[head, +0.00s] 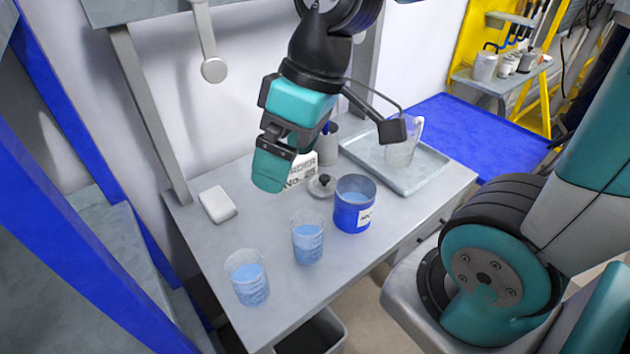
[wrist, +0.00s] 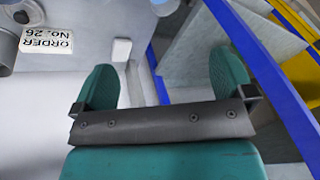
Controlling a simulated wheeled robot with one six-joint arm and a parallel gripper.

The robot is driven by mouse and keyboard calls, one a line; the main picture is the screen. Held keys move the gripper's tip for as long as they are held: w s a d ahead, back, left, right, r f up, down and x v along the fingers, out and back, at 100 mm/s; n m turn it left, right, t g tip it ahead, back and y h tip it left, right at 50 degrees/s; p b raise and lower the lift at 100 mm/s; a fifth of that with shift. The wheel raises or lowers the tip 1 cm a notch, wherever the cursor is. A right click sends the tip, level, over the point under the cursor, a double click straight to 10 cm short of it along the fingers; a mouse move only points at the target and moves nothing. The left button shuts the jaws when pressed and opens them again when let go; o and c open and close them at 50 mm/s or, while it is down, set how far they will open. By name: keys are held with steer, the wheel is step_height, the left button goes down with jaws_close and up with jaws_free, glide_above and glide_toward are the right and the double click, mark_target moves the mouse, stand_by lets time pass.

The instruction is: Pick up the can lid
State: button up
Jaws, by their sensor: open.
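The can lid (head: 322,185) is a small dark grey disc with a knob. It lies on the grey table, just behind the blue can (head: 353,203) with a white label, in the head view. The can is open at the top and shows light blue contents. My gripper (head: 270,170) is above the table, to the left of the lid and higher than it. In the wrist view my gripper (wrist: 160,85) has its two teal fingers spread wide with nothing between them.
Two beakers of blue liquid (head: 307,238) (head: 248,278) stand at the front of the table (head: 205,245). A white block (head: 217,204) lies at left. An order card (head: 300,170) and grey bottle (head: 329,145) stand behind the lid. A tray (head: 430,167) holds a clear jug (head: 403,145).

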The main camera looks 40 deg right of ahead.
steer(key=w+d+f+t+b, duration=0.1)
steer(key=w+d+f+b, duration=0.1)
steer(key=w+d+f, duration=0.6)
steer(key=h+b, duration=0.2)
glide_toward(326, 177)
steer(key=shift+t, duration=0.3)
steer(key=x, duration=0.1)
steer(key=p+x, duration=0.1)
steer(key=x, duration=0.1)
steer(key=s+x, duration=0.1)
steer(key=x, duration=0.1)
steer(key=shift+p+x, duration=0.95)
steer(key=shift+x, duration=2)
steer(key=shift+w, duration=0.15)
steer(key=shift+c, duration=0.2)
steer(key=c, duration=0.7)
